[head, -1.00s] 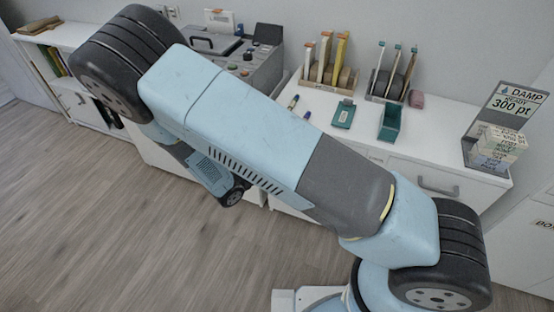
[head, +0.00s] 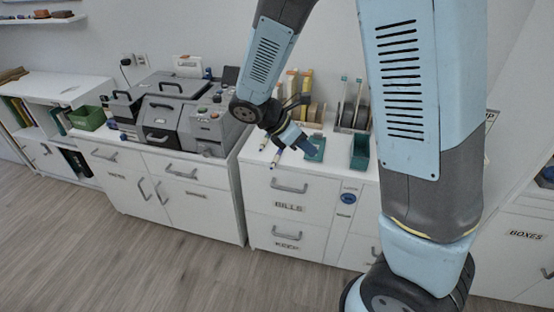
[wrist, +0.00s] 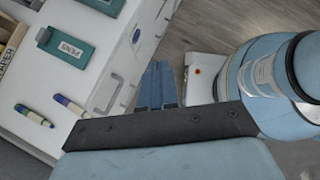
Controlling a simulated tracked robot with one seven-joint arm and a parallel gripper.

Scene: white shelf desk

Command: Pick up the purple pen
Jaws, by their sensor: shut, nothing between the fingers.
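Two pens lie on the white desk top, left of my gripper in the wrist view. In the head view, a pen with a dark end (head: 276,158) shows beside my gripper (head: 297,140), which partly blocks that area. My gripper's blue fingers (wrist: 158,68) are shut together and empty. They point past the desk's front edge in the wrist view, apart from both pens.
A teal box labelled PENS (wrist: 66,48) lies beyond the pens, with a teal open tray (head: 360,152) to its right in the head view. Grey machines (head: 165,110) stand on the left cabinet. Upright tools in holders stand at the back. Drawers (head: 290,207) face the open floor.

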